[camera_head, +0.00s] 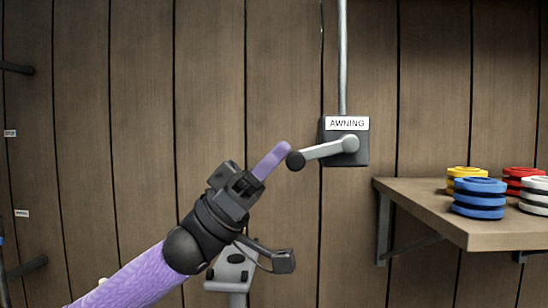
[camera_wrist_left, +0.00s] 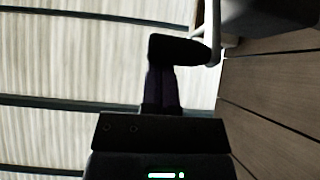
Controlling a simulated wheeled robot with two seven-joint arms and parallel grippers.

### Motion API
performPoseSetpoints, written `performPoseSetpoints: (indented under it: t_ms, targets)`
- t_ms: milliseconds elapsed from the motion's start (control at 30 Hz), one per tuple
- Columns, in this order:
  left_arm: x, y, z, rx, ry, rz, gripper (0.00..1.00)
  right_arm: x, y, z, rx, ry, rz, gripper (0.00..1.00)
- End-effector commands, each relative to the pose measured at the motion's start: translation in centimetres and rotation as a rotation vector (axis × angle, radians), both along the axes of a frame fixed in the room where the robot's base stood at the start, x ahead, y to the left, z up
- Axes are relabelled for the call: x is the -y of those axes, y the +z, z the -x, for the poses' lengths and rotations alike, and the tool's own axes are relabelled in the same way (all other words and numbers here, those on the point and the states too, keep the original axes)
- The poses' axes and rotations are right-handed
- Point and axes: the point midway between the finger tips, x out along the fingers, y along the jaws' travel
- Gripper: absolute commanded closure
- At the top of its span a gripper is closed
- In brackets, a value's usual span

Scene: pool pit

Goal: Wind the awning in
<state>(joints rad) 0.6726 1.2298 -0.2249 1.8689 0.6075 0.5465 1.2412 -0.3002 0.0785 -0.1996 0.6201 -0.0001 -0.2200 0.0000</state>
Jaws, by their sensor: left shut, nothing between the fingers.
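The awning winder is a dark grey box (camera_head: 345,158) on the plank wall, under a white label reading AWNING (camera_head: 347,123). Its pale crank arm (camera_head: 325,150) points left and slightly down from the hub, ending in a black knob (camera_head: 295,160). My left gripper (camera_head: 284,148) is shut and empty, its purple fingers reaching up to the right, with the tips just left of and above the knob in the picture. In the left wrist view the dark knob (camera_wrist_left: 182,48) stands at the ends of the fingers (camera_wrist_left: 162,90); contact cannot be told. My right gripper is out of view.
A wooden shelf (camera_head: 430,210) at the right carries stacks of blue, yellow, red and white discs. A metal pole (camera_head: 342,60) rises from the winder. Dark bars jut in at the left edge.

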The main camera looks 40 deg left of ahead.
Motion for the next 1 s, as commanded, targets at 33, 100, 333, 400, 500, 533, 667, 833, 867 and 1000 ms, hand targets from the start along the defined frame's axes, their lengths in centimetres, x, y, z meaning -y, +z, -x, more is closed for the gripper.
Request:
performPoseSetpoints:
  t_ms: [33, 100, 333, 400, 500, 533, 667, 833, 867, 1000]
  targets:
    - [0.0, -0.2, 0.0, 0.004, -0.001, 0.007, 1.0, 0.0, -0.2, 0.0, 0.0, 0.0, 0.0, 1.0]
    - [0.0, -0.3, 0.0, 0.01, -0.002, 0.018, 1.0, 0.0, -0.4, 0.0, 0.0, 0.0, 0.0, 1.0]
    - [0.1, -0.8, -0.1, 0.033, -0.002, 0.057, 1.0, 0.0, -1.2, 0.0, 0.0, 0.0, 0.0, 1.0]
    - [0.2, -1.1, -0.1, 0.045, -0.002, 0.076, 1.0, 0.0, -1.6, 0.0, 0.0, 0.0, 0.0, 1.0]
    - [0.3, -1.7, -0.2, 0.068, -0.003, 0.116, 1.0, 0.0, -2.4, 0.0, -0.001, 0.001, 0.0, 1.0]
    - [0.3, -1.9, -0.2, 0.076, -0.003, 0.13, 1.0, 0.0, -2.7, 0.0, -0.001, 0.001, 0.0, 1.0]
    - [0.6, -2.9, -0.4, 0.125, -0.006, 0.21, 1.0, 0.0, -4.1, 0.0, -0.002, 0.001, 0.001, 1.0]
    - [1.2, -4.3, -0.8, 0.204, -0.005, 0.345, 1.0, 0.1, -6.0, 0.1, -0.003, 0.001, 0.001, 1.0]
    - [1.3, -4.5, -0.8, 0.22, -0.005, 0.37, 1.0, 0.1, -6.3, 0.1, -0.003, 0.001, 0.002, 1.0]
    - [1.9, -5.5, -1.2, 0.29, -0.005, 0.482, 1.0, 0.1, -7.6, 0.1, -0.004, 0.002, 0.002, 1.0]
